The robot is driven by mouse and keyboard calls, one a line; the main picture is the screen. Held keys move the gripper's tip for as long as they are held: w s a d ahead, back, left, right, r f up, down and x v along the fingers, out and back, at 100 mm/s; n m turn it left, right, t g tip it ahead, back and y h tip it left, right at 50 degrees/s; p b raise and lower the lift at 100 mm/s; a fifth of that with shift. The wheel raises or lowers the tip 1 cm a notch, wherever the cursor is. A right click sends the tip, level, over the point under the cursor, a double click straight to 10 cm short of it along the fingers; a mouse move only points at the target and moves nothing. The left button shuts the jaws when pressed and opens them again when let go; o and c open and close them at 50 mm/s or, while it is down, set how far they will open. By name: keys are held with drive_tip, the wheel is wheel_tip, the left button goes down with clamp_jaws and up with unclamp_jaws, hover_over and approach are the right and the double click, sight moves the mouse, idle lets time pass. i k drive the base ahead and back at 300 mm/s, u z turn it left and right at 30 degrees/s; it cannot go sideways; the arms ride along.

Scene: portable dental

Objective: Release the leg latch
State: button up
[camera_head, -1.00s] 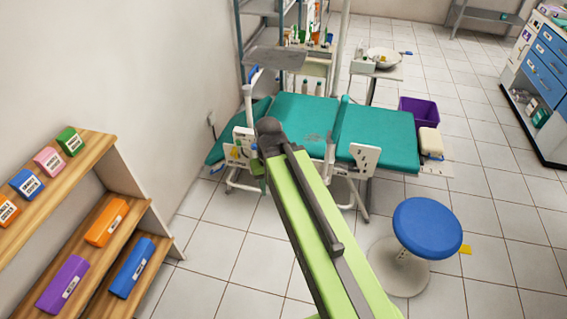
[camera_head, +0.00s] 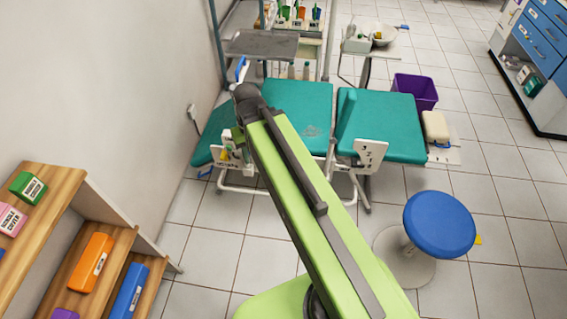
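The teal dental chair (camera_head: 300,108) stands ahead, with a flat middle, a right section (camera_head: 380,125) and a lower left section (camera_head: 210,148) sloping down. A white labelled panel (camera_head: 370,153) is on the right section's near side. Another white panel (camera_head: 228,168), with small yellow and dark parts, is at the left end, partly covered by my arm. I cannot tell which part is the leg latch. My green arm reaches from the bottom toward the chair's left part. Its dark joint overlaps the chair in the picture.
A blue stool (camera_head: 439,223) stands at right. A wooden shelf (camera_head: 105,235) with coloured boxes is at lower left by the wall. A grey tray (camera_head: 262,44), a purple bin (camera_head: 415,92) and a blue-drawered cabinet (camera_head: 540,50) are farther back. Tiled floor is clear between shelf and chair.

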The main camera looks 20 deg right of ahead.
sight(224, 155)
drive_tip(key=u, duration=0.45)
drive_tip(key=k, duration=0.1)
drive_tip(key=z, duration=3.35)
drive_tip(key=i, duration=0.5)
drive_tip(key=u, duration=5.85)
